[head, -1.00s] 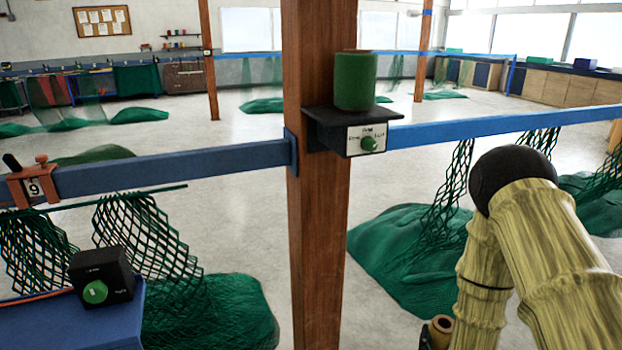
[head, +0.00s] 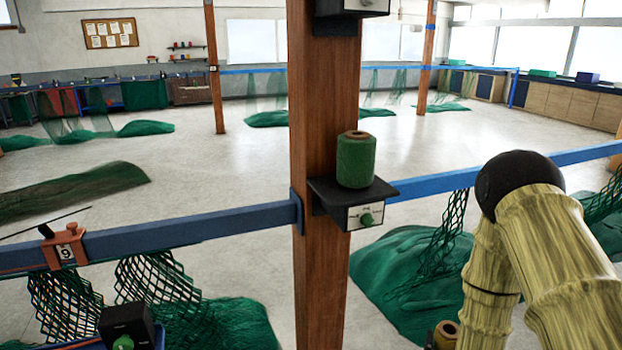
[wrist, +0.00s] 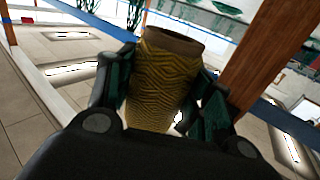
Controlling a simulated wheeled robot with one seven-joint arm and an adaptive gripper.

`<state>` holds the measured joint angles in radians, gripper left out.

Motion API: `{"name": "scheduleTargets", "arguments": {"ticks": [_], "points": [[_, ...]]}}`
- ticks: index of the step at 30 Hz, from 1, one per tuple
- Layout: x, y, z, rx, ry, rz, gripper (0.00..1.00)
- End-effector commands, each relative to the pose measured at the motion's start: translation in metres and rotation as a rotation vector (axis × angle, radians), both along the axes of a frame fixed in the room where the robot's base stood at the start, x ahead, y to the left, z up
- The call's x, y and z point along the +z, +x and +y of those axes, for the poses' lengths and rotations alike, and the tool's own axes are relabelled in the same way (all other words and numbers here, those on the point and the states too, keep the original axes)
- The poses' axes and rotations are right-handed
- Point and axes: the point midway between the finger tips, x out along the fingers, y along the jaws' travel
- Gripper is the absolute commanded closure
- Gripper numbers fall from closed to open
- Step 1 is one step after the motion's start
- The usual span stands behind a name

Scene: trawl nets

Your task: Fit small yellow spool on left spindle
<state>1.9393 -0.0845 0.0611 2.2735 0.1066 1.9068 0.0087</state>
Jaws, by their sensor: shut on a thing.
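The small yellow spool (wrist: 165,85), wound with yellow twine on a brown core, is held in my gripper (wrist: 165,92). The fingers press on both sides of it in the wrist view, and its hollow core end faces up in that picture. In the head view the brown core end of what looks like this spool (head: 446,330) shows at the bottom edge, beside my arm. The gripper itself is mostly out of the head view. I cannot make out the left spindle in either view.
A wooden post (head: 320,250) stands in the middle with a green spool (head: 356,160) on its dark shelf (head: 345,193). Another shelf (head: 340,20) is higher up. Blue rails (head: 180,228) run out from both sides. Green nets (head: 415,270) hang and lie below. Open floor lies behind.

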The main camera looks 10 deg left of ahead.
Motion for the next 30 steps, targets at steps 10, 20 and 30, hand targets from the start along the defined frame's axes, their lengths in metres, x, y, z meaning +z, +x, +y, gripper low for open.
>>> {"name": "scheduleTargets", "arguments": {"ticks": [10,20,30], "points": [[0.057,-0.001,0.0,-0.001,0.002,0.008,0.75],[0.062,-0.004,0.002,0.001,0.009,0.029,0.75],[0.063,-0.003,0.003,0.003,0.009,0.026,0.75]]}}
